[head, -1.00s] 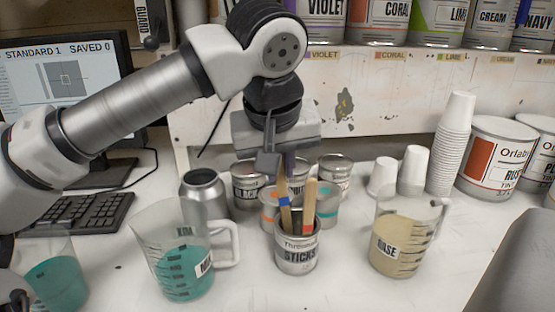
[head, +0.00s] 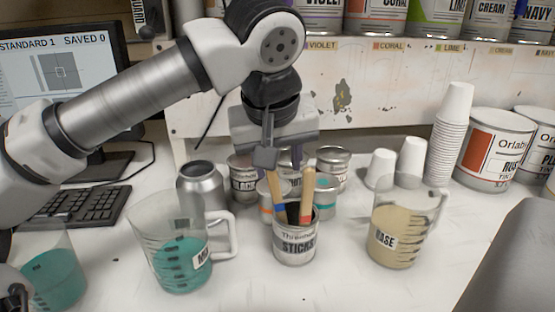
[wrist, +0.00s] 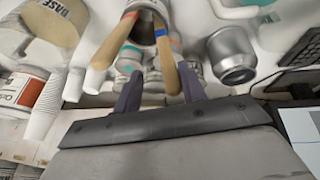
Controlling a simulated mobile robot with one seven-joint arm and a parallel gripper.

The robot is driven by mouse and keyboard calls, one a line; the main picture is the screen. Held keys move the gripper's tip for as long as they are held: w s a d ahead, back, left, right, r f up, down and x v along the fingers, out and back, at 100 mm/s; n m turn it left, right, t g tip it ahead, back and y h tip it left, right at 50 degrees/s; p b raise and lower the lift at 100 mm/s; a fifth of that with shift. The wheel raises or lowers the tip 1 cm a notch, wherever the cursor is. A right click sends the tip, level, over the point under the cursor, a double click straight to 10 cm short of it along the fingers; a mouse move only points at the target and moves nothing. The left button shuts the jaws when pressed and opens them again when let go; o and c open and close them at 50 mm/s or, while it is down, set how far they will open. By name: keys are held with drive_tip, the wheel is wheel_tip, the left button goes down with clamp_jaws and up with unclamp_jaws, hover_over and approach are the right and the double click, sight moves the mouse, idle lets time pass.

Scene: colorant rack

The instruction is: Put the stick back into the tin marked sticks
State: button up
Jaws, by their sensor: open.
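The silver tin marked STICKS (head: 295,248) stands upright on the bench in the head view. A wooden stick with a blue band (head: 278,188) leans left in it, and a wooden stick with a red-orange band (head: 308,188) leans right. Neither finger clearly touches a stick.
A beaker of teal liquid (head: 180,262) stands left of the tin and a beaker marked BASE (head: 392,240) right of it. A silver can (head: 203,195) and several small tins (head: 332,168) stand close behind. Paper cups (head: 450,140) stand at the right.

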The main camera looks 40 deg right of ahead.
drive_tip(key=v, duration=1.3)
drive_tip(key=shift+a+r, duration=0.2)
drive_tip(key=shift+r, duration=0.05)
drive_tip(key=shift+s, duration=0.15)
